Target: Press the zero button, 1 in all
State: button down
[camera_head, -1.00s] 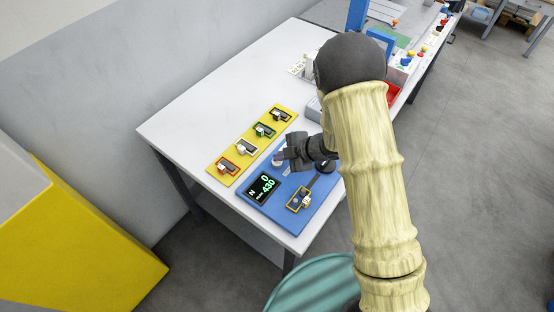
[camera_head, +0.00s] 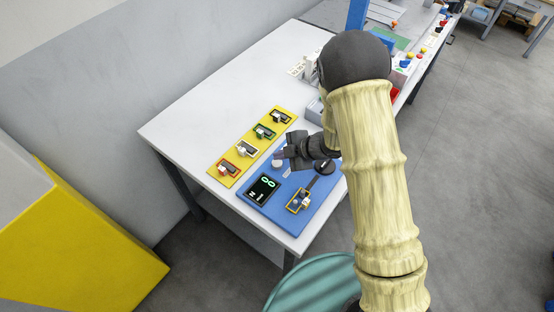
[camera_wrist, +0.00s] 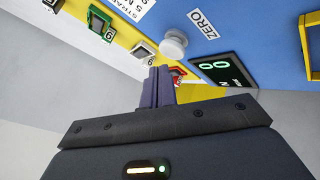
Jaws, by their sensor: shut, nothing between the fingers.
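The zero button is a round white knob (camera_wrist: 174,42) on the blue panel, beside a ZERO label (camera_wrist: 203,24) in the wrist view. It also shows in the head view (camera_head: 277,164), just below my fingertips. My gripper (camera_head: 280,153) is shut and empty, above the panel (camera_head: 284,205). In the wrist view its fingers (camera_wrist: 157,85) point toward the button, with a small gap in the picture between tips and knob. The black display (camera_head: 262,189) shows zeros in green; it also shows in the wrist view (camera_wrist: 224,73).
A yellow strip (camera_head: 250,148) with several coloured frames lies left of the blue panel. A small orange-framed fixture (camera_head: 299,201) sits on the panel's right part. The white table (camera_head: 190,122) is clear at the back left. A yellow block (camera_head: 80,245) stands on the floor at left.

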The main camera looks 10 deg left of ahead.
aim_at(282, 163)
notch_tip(282, 163, up, 5)
jog(key=p, duration=0.4)
dwell(0.3)
dwell(0.7)
jog(key=w+d+r+m+t+h, duration=0.25)
jog(key=d+r+m, duration=0.3)
jog(key=d, duration=0.35)
jog(key=w+d+r+m+t+h, duration=0.1)
jog(key=d+r+m+t+h, duration=0.1)
jog(key=d+r+m+h, duration=0.45)
jog(key=s+d+r+m+g, duration=0.3)
jog(key=s+d+m, duration=0.9)
jog(key=s, duration=0.4)
jog(key=shift+d+r+m+g, duration=0.15)
jog(key=shift+r+m+g, duration=0.05)
jog(key=shift+m+g, duration=0.2)
